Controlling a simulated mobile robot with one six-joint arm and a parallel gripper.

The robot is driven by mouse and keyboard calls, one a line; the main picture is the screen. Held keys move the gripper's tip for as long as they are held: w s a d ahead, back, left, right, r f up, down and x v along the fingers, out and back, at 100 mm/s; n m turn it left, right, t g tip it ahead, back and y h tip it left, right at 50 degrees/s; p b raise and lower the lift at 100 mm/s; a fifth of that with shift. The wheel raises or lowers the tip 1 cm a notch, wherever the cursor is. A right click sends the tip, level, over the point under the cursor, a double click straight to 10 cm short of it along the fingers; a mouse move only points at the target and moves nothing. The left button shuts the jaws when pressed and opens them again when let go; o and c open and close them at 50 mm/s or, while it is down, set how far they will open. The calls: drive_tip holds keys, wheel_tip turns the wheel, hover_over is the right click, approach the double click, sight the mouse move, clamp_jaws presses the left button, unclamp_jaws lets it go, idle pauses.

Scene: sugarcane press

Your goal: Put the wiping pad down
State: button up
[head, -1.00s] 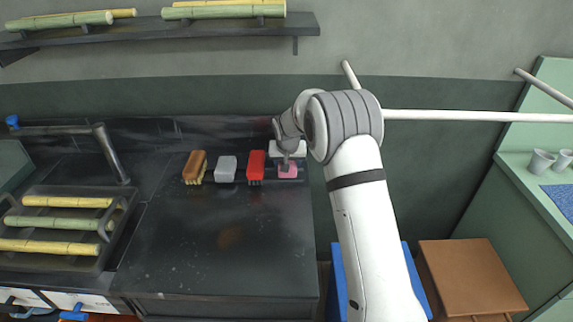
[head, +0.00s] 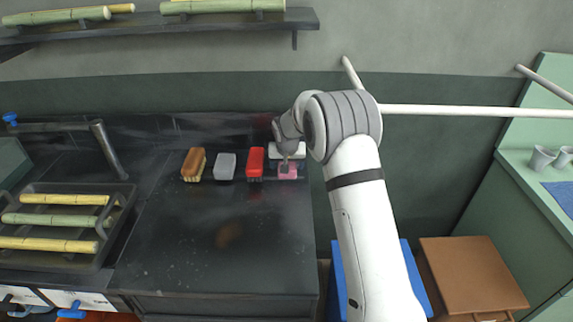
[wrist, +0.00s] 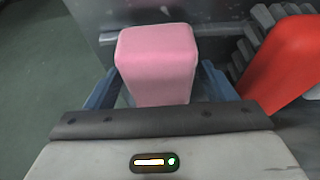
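The wiping pad looks to be the pink block (head: 288,174) at the right end of a row on the dark counter, near its back right. My gripper (head: 287,164) points down over it. In the wrist view the pink pad (wrist: 158,62) stands between my two blue fingers (wrist: 158,92). The fingers lie close along both its sides and look shut on it. The fingertips are partly hidden by the pad. The head view shows the pad at counter level, but I cannot tell whether its underside touches the counter.
A red brush (head: 256,163) stands just left of the pad; it also shows in the wrist view (wrist: 289,62). A grey block (head: 225,167) and a brown brush (head: 193,165) lie farther left. The counter front (head: 230,255) is clear. A cane tray (head: 65,258) is at left.

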drive_tip(key=shift+r, duration=0.1)
drive_tip(key=shift+r+p, duration=0.25)
drive_tip(key=shift+p, duration=0.1)
drive_tip(key=v, duration=1.3)
drive_tip(key=s+d+r, duration=0.5)
drive_tip(key=s+d, duration=0.2)
drive_tip(key=s, duration=0.3)
drive_tip(key=s+d+g, duration=0.1)
drive_tip(key=s+d, duration=0.3)
drive_tip(key=s, duration=1)
drive_tip(key=s+d+g, duration=0.1)
drive_tip(key=s+d, duration=0.3)
drive_tip(key=s, duration=1.1)
drive_tip(key=shift+f, duration=0.35)
drive_tip(key=shift+r, duration=0.1)
